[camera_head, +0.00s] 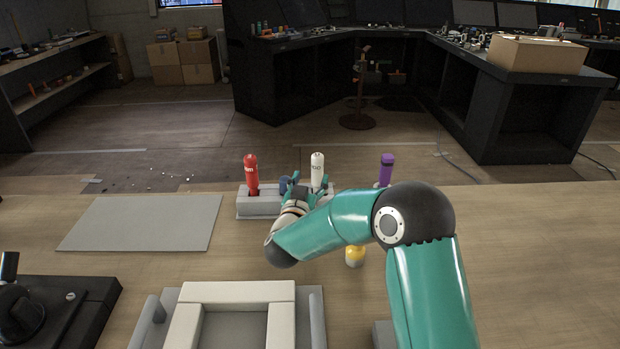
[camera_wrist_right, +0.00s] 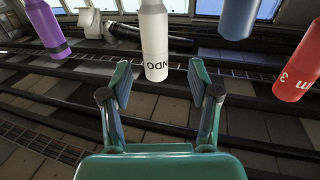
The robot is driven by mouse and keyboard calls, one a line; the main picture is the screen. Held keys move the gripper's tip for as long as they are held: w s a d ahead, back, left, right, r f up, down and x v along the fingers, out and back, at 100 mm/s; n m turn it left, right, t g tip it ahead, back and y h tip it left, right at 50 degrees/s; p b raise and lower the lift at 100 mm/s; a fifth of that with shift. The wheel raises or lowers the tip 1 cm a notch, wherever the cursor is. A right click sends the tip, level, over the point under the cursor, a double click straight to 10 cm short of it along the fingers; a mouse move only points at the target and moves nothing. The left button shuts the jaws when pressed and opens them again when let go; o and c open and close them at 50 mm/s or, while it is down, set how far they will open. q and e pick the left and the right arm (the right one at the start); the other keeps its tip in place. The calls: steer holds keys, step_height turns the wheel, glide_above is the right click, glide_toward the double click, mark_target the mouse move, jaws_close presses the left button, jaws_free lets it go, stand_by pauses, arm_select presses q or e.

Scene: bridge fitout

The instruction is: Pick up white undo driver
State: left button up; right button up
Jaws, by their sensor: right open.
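The white undo driver (camera_head: 317,169) stands upright in a grey holder (camera_head: 262,206) on the wooden table. In the right wrist view the white driver (camera_wrist_right: 154,42) appears upside down, with its lettered end just beyond the gap between my fingers. My right gripper (camera_wrist_right: 160,85) is open with nothing between its fingers. In the head view my right gripper (camera_head: 308,188) is at the holder, beside the white driver, and hides part of it. Whether a finger touches the driver is not clear. My left gripper is not in view.
A red driver (camera_head: 251,172) and a purple driver (camera_head: 386,169) stand either side. A blue driver (camera_wrist_right: 238,15) shows between white and red in the wrist view. A yellow-topped object (camera_head: 354,256) stands nearer. A grey mat (camera_head: 143,223) lies clear at left; a white frame (camera_head: 240,292) lies in front.

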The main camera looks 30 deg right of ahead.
mark_target(316, 175)
steer(key=x, duration=0.2)
steer(key=f+p+x, duration=0.1)
steer(key=x, duration=0.2)
steer(key=shift+s+d, duration=0.1)
steer(key=shift+d, duration=0.1)
steer(key=shift+w+d, duration=0.35)
steer(key=shift+w, duration=0.05)
jaws_close()
